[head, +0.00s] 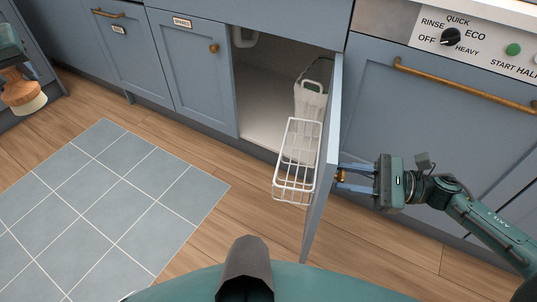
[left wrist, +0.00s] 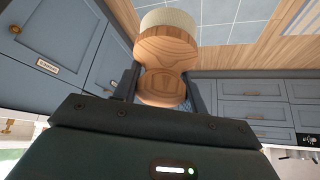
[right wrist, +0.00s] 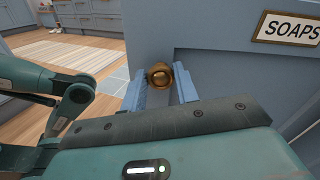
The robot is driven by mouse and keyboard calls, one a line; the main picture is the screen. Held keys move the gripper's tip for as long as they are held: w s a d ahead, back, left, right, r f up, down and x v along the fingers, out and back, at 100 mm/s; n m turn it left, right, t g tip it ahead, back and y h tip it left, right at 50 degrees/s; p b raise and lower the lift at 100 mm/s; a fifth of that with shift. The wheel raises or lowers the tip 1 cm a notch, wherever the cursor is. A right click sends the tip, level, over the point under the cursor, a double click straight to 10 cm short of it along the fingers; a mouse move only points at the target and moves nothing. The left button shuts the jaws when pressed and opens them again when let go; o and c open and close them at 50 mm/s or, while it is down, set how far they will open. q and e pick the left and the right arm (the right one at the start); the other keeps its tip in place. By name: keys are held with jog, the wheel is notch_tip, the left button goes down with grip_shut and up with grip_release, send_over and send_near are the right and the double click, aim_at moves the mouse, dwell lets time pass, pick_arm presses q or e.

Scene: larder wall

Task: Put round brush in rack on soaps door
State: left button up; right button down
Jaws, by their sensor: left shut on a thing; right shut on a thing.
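The round brush (head: 24,94), with a wooden body and cream bristles, is at the far left of the head view. My left gripper (head: 12,68) is shut on its wooden handle, and the left wrist view shows the brush (left wrist: 165,52) between the fingers. The soaps door (head: 322,160) stands open, its SOAPS label (right wrist: 288,28) showing in the right wrist view. The white wire rack (head: 296,165) is on the door's inner side and looks empty. My right gripper (head: 357,181) is shut on the door's brass knob (right wrist: 160,76), on the outer side.
The open cupboard (head: 262,95) holds a pale container (head: 309,103) behind the rack. A SPARES door (head: 188,65) is shut beside it. A dishwasher panel (head: 470,40) is at the right.

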jog(key=c, duration=1.2)
grip_release()
jog(key=shift+s+d, duration=0.1)
jog(key=shift+d, duration=0.3)
jog(key=shift+o, duration=0.7)
jog(key=shift+a, duration=0.1)
jog(key=v, duration=1.2)
jog(key=shift+p, duration=0.4)
